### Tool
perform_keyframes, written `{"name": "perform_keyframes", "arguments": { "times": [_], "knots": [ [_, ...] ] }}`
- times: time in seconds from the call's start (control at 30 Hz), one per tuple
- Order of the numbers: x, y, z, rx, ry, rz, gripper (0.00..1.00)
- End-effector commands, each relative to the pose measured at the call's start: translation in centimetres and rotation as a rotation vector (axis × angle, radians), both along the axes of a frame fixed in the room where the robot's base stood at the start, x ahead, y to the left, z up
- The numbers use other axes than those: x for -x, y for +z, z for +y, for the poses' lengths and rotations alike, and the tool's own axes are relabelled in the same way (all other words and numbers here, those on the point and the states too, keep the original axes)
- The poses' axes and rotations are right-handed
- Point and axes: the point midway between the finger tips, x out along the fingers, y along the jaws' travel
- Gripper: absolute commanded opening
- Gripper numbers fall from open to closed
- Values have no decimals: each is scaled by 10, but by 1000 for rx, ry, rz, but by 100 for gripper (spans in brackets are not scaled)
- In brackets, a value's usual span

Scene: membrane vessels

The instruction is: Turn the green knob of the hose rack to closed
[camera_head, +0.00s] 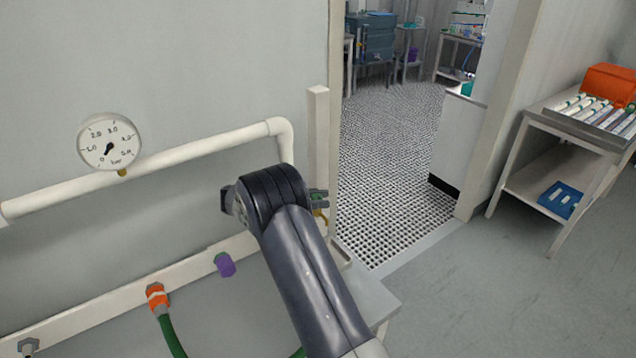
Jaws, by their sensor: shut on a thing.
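The hose rack (190,274) is a pale rail along the wall, with hose fittings on it. A small part of the green knob (318,200) shows at the rail's right end, just right of my dark wrist, above a brass-coloured fitting (320,214). My gripper (317,196) is mostly hidden behind my arm; only a bit of its dark end shows at the knob, shut on it. The knob's angle cannot be read from here.
A pressure gauge (109,142) sits on a white pipe (190,153) above the rail. A purple fitting (225,264) and an orange coupling (157,297) with a green hose (173,336) are left of my arm. A doorway with grated floor (390,150) lies right.

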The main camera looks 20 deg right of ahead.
Motion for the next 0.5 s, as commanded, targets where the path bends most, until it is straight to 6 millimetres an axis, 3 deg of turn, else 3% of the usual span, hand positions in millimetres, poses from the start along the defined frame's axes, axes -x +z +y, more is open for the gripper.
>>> {"name": "perform_keyframes", "arguments": {
  "times": [0.03, 0.5],
  "knots": [
    [-4, 11, 0, 3, 11, -12, 4],
    [2, 6, 0, 7, -23, -13, 4]
  ]
}}
